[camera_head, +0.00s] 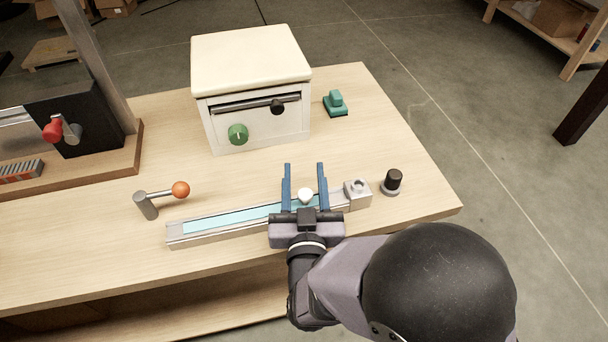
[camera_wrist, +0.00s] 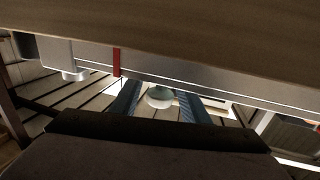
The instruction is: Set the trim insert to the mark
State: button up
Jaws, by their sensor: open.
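A silver rail (camera_head: 200,231) with a light-blue strip (camera_head: 235,216) lies along the front of the wooden table. A round white knob (camera_head: 305,195) stands on the rail near its right end; it also shows in the wrist view (camera_wrist: 160,97). I take it to be on the trim insert, whose body I cannot make out. My gripper (camera_head: 304,168) is open, its two blue fingers on either side of the knob, with gaps visible. In the wrist view a red mark (camera_wrist: 117,62) crosses the rail, left of the knob. The red mark is hidden in the head view.
A metal block (camera_head: 357,193) sits at the rail's right end, with a black knob (camera_head: 392,181) beyond it. A lever with an orange ball (camera_head: 181,190) stands behind the rail's left part. A cream box (camera_head: 250,85) and a green switch (camera_head: 335,103) are farther back.

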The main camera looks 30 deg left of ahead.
notch_tip(320, 180, up, 10)
jog(key=p, duration=0.1)
jog(key=shift+p, duration=0.3)
dwell(0.3)
dwell(0.3)
jog(key=w+d+f+m+g+h+p, duration=0.1)
jog(key=w+d+f+p, duration=0.1)
jog(key=d, duration=0.3)
jog(key=w+d+f+m+g+h+p, duration=0.1)
jog(key=w+d+m+g+h+p, duration=0.1)
jog(key=w+d, duration=0.2)
jog(key=w+d+f+m+g+h+p, duration=0.1)
jog(key=w+d+f+g+p, duration=0.1)
jog(key=d, duration=0.4)
jog(key=shift+w+d+f+h, duration=0.1)
jog(key=shift+w+f+h, duration=0.1)
jog(key=shift+w, duration=0.2)
jog(key=shift+w+f+h, duration=0.1)
jog(key=shift+w+h, duration=0.1)
jog(key=shift+w, duration=0.15)
jog(key=s+d+f+m+g+h+p, duration=0.1)
jog(key=s+d+g+h+p, duration=0.1)
jog(key=s+d+g, duration=0.3)
jog(key=s+d+f+m+g+h+p, duration=0.1)
jog(key=s+d+g+p, duration=0.3)
jog(key=s+d, duration=0.7)
jog(key=d+f+g+h, duration=0.1)
jog(key=d, duration=0.6)
jog(key=shift+f+h, duration=0.25)
jog(key=shift+h, duration=0.15)
